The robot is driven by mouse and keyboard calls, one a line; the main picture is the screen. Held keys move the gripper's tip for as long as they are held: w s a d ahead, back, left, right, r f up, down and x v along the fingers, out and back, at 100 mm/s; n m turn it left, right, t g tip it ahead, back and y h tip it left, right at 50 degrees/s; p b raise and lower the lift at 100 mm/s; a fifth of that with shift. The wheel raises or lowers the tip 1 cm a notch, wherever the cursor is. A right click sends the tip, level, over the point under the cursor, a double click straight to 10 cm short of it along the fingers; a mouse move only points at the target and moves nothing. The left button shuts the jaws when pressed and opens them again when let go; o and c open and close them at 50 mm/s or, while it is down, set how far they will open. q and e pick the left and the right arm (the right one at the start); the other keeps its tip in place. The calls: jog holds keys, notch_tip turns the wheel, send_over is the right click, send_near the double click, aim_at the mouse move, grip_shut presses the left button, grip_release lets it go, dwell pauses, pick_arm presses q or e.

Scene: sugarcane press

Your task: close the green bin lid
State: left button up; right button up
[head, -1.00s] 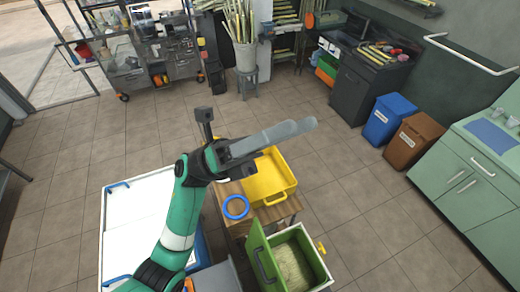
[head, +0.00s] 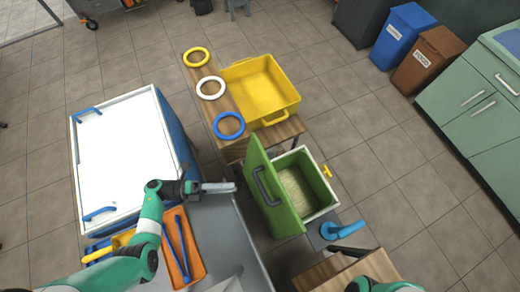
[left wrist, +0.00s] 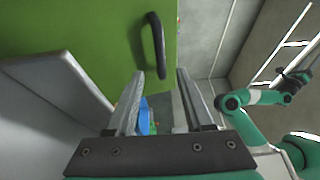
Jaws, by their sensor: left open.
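The green bin lid (head: 280,200) stands raised and tilted on the left side of the bin, with a dark handle (head: 264,184) on its outer face. The bin (head: 318,172) is open on top, and pale shredded material shows inside. My left gripper (head: 232,187) is left of the lid, apart from it, and points toward it. In the left wrist view its two fingers (left wrist: 160,74) are open and empty, with the lid (left wrist: 90,45) and its handle (left wrist: 155,45) ahead. My right gripper shows small in the left wrist view (left wrist: 298,76); its jaws are unclear.
A yellow tray (head: 288,80) and yellow, white and blue rings (head: 229,125) lie on a wooden table behind the bin. A white-topped chest (head: 125,150) stands left. A blue handle (head: 345,230) is near the bin's front right. An orange tray (head: 190,270) lies below my left arm.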

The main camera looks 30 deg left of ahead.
aim_at(260, 186)
pick_arm(q)
jog(key=x, duration=1)
jog(key=shift+w+d, duration=0.15)
jog(key=shift+d, duration=0.05)
grip_shut()
dwell(0.9)
